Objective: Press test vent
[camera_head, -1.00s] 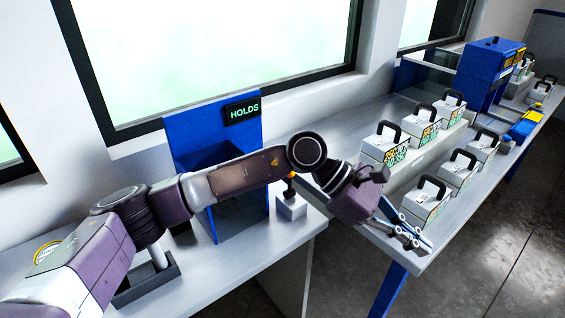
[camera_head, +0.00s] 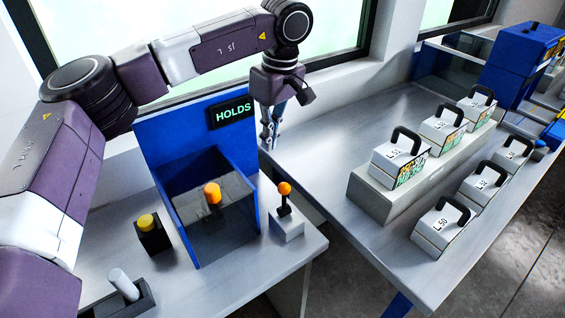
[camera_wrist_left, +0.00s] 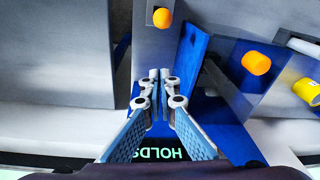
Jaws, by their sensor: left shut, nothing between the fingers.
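The blue test stand (camera_head: 150,140) has a dark display (camera_head: 232,112) reading HOLDS in green. In front of its back panel is a clear-walled box (camera_head: 240,205) with an orange knob (camera_head: 213,192) inside. To its right, a lever with an orange ball (camera_head: 285,188) rises from a white base (camera_head: 287,225). To its left is a yellow button (camera_head: 147,222) on a black block. My left gripper (camera_head: 269,138) is shut and empty, pointing down beside the display's right edge, apart from the lever. In the left wrist view its fingertips (camera_wrist_left: 160,78) meet below the orange ball (camera_wrist_left: 162,17).
The right bench (camera_head: 330,150) carries several labelled blocks with black handles (camera_head: 400,158), some on a raised grey step (camera_head: 375,200). A dark holder with a pale cylinder (camera_head: 124,285) sits at the front left. A gap separates the two benches.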

